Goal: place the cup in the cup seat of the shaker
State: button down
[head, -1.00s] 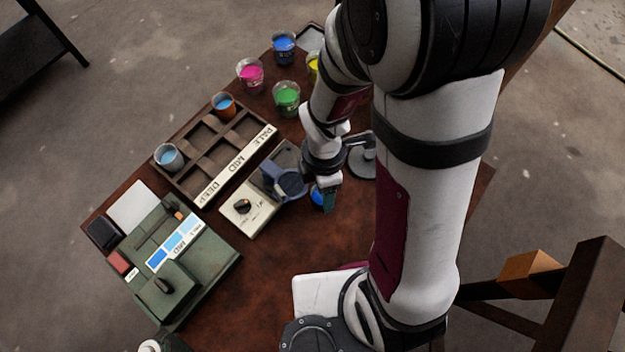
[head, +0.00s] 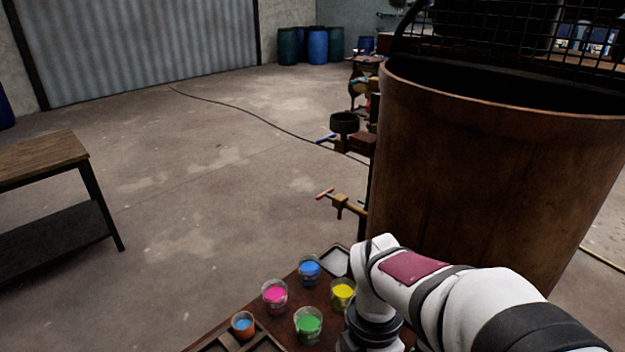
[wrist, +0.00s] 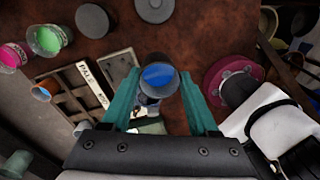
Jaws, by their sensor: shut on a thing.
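In the wrist view my gripper (wrist: 158,80) has its two teal fingers shut on a clear cup (wrist: 158,76) with blue liquid in it. The cup appears upright, its open mouth towards the camera. What lies directly under the cup is hidden. A pale piece (wrist: 152,127) shows between the fingers below the cup; it may be part of the shaker, but I cannot tell. The cup seat is not clearly visible. The head view shows neither the gripper nor the shaker.
The rack (wrist: 78,78) with pale-label edge lies left of the held cup. Pink (head: 274,293), green (head: 308,323), yellow (head: 342,292) and blue (head: 309,268) paint cups stand on the table, with an orange cup (head: 242,323) nearer. A large rusty vat (head: 480,190) stands beyond.

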jog(key=shift+n, duration=0.7)
jog(key=w+a+f, duration=0.1)
jog(key=a+f, duration=0.2)
jog(key=w+a+f, duration=0.2)
jog(key=a+f, duration=0.1)
jog(key=f, duration=0.1)
jog(key=w+a+f, duration=0.1)
jog(key=a+f, duration=0.2)
jog(key=shift+w+a+f, duration=0.25)
jog(key=shift+w+a, duration=0.05)
jog(key=shift+a, duration=0.1)
jog(key=shift+f, duration=0.35)
jog(key=shift+f, duration=0.2)
jog(key=shift+c, duration=0.8)
grip_release()
